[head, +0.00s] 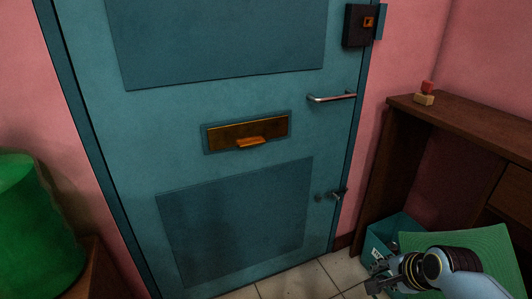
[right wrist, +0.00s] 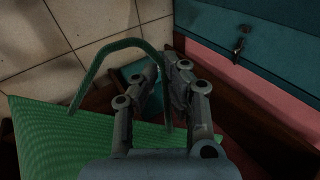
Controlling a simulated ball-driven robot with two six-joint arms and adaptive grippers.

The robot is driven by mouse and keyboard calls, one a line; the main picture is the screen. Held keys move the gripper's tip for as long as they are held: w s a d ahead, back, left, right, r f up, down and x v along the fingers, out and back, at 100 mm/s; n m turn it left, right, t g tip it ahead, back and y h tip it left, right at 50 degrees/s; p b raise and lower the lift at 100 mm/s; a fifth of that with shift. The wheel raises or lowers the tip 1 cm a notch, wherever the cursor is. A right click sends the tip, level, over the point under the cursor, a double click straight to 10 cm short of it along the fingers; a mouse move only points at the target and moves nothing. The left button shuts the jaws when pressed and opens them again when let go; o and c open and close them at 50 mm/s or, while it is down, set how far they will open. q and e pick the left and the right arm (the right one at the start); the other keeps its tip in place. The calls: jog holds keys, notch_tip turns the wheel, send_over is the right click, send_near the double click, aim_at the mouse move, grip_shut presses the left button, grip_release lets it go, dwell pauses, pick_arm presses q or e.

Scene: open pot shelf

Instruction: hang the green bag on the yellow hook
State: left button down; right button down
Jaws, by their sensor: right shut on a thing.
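The green bag (head: 490,246) is at the lower right of the head view, partly behind my right arm. In the right wrist view its ribbed green body (right wrist: 75,145) lies at the lower left, with a dark green loop handle (right wrist: 97,62) rising from it. My right gripper (head: 376,279) is low in front of the desk; in the right wrist view its fingers (right wrist: 170,66) are closed at the handle's right side. The exact contact is hard to see in the dark. I cannot make out a yellow hook in either view. My left gripper is not in view.
A teal door (head: 140,130) with a metal handle (head: 332,98) and a brass letter slot (head: 230,134) fills the middle. A brown desk (head: 460,122) bearing small blocks stands right, a teal box (head: 398,230) by it. A large green rounded object (head: 38,225) is left. Tiled floor is partly clear.

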jog(key=w+a+r+n+y, duration=0.1)
jog(key=w+a+r+n, duration=0.15)
jog(key=r, duration=0.85)
jog(key=w+a+r+n+y, duration=0.1)
jog(key=w+a+r, duration=0.15)
jog(key=r, duration=0.85)
jog(key=s+a+r+n+g+y, duration=0.1)
jog(key=s+r+n, duration=0.1)
jog(key=s+r, duration=0.3)
jog(key=s+a+r+n+g+y, duration=0.1)
jog(key=s+r+n, duration=0.2)
jog(key=r, duration=1)
jog(key=s, duration=0.3)
jog(key=shift+g, duration=0.3)
jog(key=shift+w+n, duration=0.1)
jog(key=shift+n, duration=0.15)
jog(key=shift+d, duration=0.1)
